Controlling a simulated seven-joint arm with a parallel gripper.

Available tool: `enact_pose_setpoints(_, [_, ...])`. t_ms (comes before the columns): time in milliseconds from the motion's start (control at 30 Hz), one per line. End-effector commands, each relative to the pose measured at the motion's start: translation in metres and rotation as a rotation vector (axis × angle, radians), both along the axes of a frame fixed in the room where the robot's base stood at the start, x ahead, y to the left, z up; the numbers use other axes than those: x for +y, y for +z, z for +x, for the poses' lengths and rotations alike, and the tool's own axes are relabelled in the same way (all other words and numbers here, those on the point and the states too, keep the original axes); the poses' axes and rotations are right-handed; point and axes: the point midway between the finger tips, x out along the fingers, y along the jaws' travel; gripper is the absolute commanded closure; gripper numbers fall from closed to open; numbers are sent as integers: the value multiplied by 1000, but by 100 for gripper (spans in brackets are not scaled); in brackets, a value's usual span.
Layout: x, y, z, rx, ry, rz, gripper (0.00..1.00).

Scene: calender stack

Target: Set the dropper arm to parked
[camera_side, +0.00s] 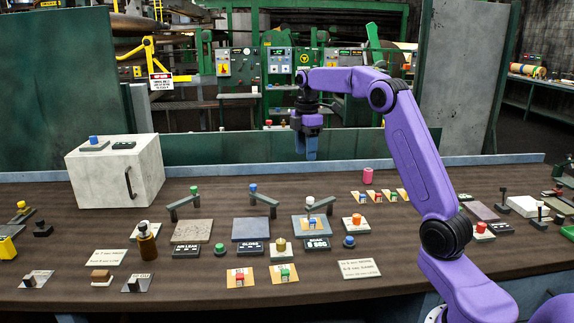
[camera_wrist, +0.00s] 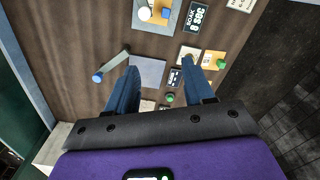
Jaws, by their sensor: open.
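My gripper (camera_side: 310,156) hangs open and empty, pointing down, well above the back half of the bench. Its two fingers also show in the wrist view (camera_wrist: 162,75), with nothing between them. Three swinging arms stand along the bench. The left arm has a green knob (camera_side: 194,190). The middle arm has a blue knob (camera_side: 253,187) and stands by a blue-grey pad (camera_side: 250,230); this knob is left of my fingers in the wrist view (camera_wrist: 97,77). The right arm has a white knob (camera_side: 310,201) and reaches over a blue pad with a tan plate. Which is the dropper arm I cannot tell.
A white box (camera_side: 112,172) stands at the left back. A brown bottle (camera_side: 147,243) is in front of it. Small label signs, such as the soak sign (camera_wrist: 197,15), and plates with red and green switches (camera_side: 240,278) crowd the front. A pink cylinder (camera_side: 368,176) stands at the back right.

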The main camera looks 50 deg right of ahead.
Motion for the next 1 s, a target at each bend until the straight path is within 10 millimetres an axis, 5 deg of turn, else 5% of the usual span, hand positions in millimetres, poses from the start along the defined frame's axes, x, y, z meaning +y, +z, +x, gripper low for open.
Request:
enact_pose_setpoints(600, [101,-1,-22,-6,-11,1,48])
enact_pose_setpoints(1000, [124,-3,-32,-7,-17,0,48])
